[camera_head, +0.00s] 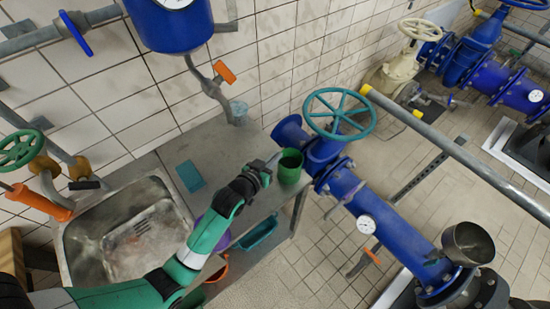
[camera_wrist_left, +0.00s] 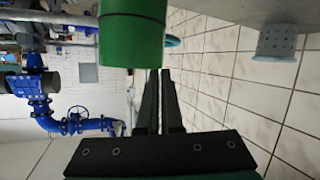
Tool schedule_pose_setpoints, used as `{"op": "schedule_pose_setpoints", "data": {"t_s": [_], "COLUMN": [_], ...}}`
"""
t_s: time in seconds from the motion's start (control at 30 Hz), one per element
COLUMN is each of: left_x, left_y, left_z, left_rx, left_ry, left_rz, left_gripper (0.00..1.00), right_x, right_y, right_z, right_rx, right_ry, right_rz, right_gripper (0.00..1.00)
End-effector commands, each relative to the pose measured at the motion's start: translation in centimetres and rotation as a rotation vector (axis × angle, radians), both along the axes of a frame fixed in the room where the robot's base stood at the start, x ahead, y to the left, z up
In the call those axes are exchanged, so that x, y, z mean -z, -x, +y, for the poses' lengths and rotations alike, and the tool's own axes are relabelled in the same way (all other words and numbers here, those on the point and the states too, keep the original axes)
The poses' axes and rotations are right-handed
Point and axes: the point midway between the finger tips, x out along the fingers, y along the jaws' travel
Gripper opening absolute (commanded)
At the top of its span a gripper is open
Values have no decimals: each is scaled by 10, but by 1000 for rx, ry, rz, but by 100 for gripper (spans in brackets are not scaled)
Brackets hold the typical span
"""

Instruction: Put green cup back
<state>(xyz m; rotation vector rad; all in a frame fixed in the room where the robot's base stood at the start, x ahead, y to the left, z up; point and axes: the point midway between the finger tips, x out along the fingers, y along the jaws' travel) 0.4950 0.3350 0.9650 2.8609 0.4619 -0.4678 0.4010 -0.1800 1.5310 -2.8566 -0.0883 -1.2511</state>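The green cup (camera_head: 291,167) is upright at the right end of the grey counter. My left gripper (camera_head: 273,161) comes in from the left and meets the cup's left rim. In the wrist view its two fingers (camera_wrist_left: 159,80) are nearly together, with only a thin gap in line with the cup's edge. They look shut on the cup's wall, though the tips are partly hidden. I cannot tell whether the cup's base touches the counter. My right gripper is not in view.
A pale perforated cup (camera_head: 239,112) stands under the orange-handled tap (camera_head: 225,72). Blue pipework with a teal handwheel (camera_head: 339,113) stands close to the cup's right. Counter between block and cup is mostly clear.

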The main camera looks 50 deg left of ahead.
Motion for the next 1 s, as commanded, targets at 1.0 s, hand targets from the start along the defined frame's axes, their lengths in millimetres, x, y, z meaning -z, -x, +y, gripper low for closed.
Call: {"op": "schedule_pose_setpoints", "data": {"t_s": [1.0], "left_x": [-32], "left_y": [77], "left_z": [-23], "left_rx": [1], "left_ry": [-1], "left_rz": [1], "left_gripper": [32], "right_x": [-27], "right_y": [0], "right_z": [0], "right_rx": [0], "right_ry": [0], "right_rz": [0], "right_gripper": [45]}}
